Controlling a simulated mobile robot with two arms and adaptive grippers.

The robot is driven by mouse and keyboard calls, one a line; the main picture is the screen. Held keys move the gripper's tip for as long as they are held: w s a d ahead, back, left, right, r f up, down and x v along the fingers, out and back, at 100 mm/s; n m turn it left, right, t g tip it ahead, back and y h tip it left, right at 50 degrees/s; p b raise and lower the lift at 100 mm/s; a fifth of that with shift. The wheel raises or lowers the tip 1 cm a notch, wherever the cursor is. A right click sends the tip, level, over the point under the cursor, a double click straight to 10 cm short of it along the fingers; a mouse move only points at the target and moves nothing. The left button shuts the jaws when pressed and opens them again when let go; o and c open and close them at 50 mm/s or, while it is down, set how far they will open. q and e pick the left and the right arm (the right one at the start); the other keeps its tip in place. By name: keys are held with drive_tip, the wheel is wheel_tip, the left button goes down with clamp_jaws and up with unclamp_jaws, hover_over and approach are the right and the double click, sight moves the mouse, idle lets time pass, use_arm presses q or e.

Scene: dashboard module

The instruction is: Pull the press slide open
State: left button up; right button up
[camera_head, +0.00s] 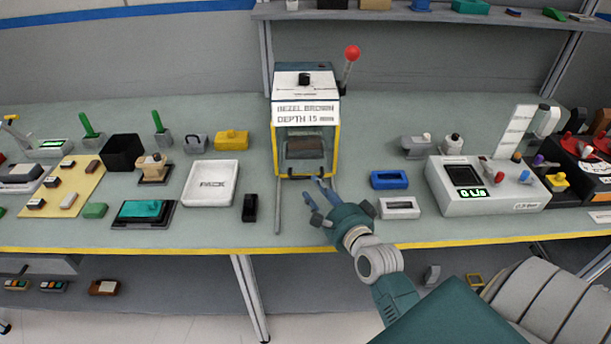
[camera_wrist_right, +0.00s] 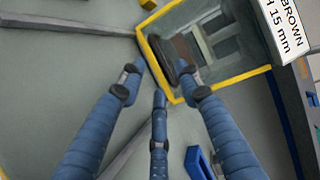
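The press (camera_head: 306,82) stands at the middle of the bench, with a yellow-edged front opening and a red-knobbed lever. Its sign reads "BEZEL BROWN DEPTH 15 mm". A brown block (camera_head: 305,148) sits inside the opening, where the slide appears to be pushed in; two grey rails run out toward the bench front. The opening and a dark brown part (camera_wrist_right: 180,52) also show in the right wrist view. My right gripper (camera_head: 316,188) is in front of the opening, between the rails, fingers spread and empty. Whether a fingertip touches the slide is unclear. My left gripper is out of view.
A blue tray (camera_head: 390,179) and a white tray (camera_head: 399,208) lie right of the rails. A black upright part (camera_head: 250,208) stands left of them. A white box (camera_head: 211,184) is farther left, and a meter box (camera_head: 485,190) stands right. The bench has a yellow front edge.

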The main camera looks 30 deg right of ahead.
sight(306, 176)
drive_tip(key=x, duration=0.5)
drive_tip(key=shift+w+f, duration=0.1)
drive_tip(key=shift+w, duration=0.15)
drive_tip(key=shift+p+x, duration=0.3)
drive_tip(key=shift+x, duration=0.65)
drive_tip(key=shift+f, duration=0.1)
drive_tip(key=c, duration=0.7)
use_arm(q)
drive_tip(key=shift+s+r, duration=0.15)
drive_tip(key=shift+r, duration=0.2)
use_arm(e)
clamp_jaws()
